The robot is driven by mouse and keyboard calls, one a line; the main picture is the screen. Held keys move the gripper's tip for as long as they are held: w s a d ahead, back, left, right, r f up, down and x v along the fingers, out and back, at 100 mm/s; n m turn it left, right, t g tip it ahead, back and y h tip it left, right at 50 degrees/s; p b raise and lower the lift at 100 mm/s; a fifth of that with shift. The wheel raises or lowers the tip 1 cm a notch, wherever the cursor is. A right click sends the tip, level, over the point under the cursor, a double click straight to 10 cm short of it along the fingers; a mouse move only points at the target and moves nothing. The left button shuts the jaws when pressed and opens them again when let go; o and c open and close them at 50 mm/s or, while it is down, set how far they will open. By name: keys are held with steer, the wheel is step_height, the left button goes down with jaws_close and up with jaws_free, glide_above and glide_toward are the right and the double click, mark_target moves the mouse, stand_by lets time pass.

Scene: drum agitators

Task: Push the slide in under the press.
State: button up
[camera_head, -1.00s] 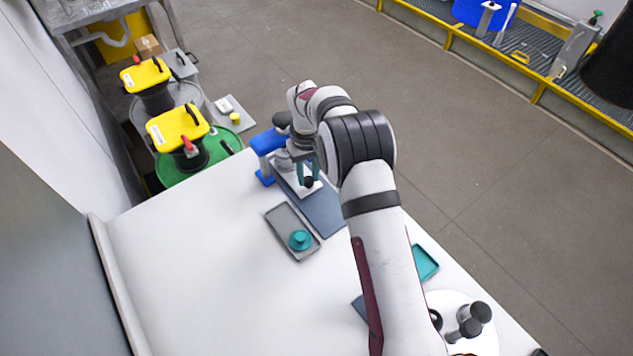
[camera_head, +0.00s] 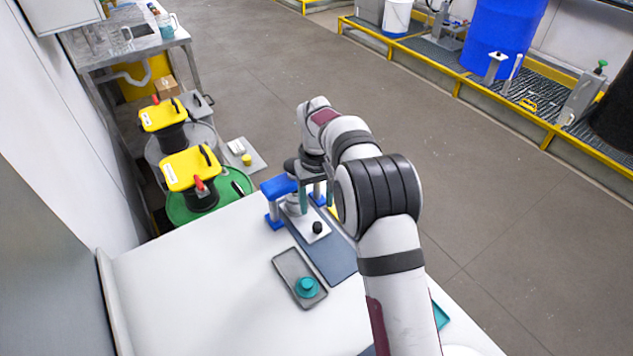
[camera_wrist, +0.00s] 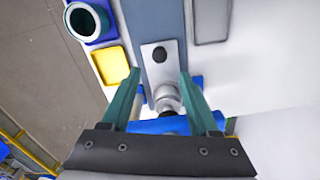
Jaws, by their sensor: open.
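The slide is a pale plate (camera_head: 310,233) with a black knob (camera_head: 317,227) at its near end, on a grey-blue base. The blue press (camera_head: 280,188) stands at the far end of the base. In the wrist view the slide (camera_wrist: 160,50) runs back to a silver cylinder (camera_wrist: 168,95) by the press's blue bar (camera_wrist: 160,126); I cannot tell whether the cylinder touches the plate. My gripper (camera_wrist: 160,73) is open and empty, its teal fingers either side of the slide's line. In the head view it (camera_head: 315,190) hangs beside the press, apart from the knob.
A grey tray (camera_head: 285,262) with a teal round piece (camera_head: 307,287) lies left of the base. In the wrist view a yellow tray (camera_wrist: 111,65) and a blue holder with a dark ring (camera_wrist: 85,20) lie left of the base. The white table (camera_head: 200,290) is clear at left.

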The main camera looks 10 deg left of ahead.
step_height(320, 180, up, 9)
stand_by(0.4)
steer(key=s+d+r+m+y, duration=0.1)
steer(key=s+d+r+m, duration=0.3)
steer(key=s+d, duration=0.5)
steer(key=s+d+r+m, duration=0.4)
steer(key=s+d, duration=0.2)
steer(key=s, duration=0.7)
steer(key=s+d+f+m, duration=0.1)
steer(key=s+f+m, duration=0.2)
steer(key=s, duration=1)
step_height(320, 180, down, 3)
steer(key=shift+d+r+m+y, duration=0.15)
steer(key=shift+d+m+y, duration=0.15)
steer(key=shift+d+y, duration=0.1)
steer(key=shift+w, duration=0.1)
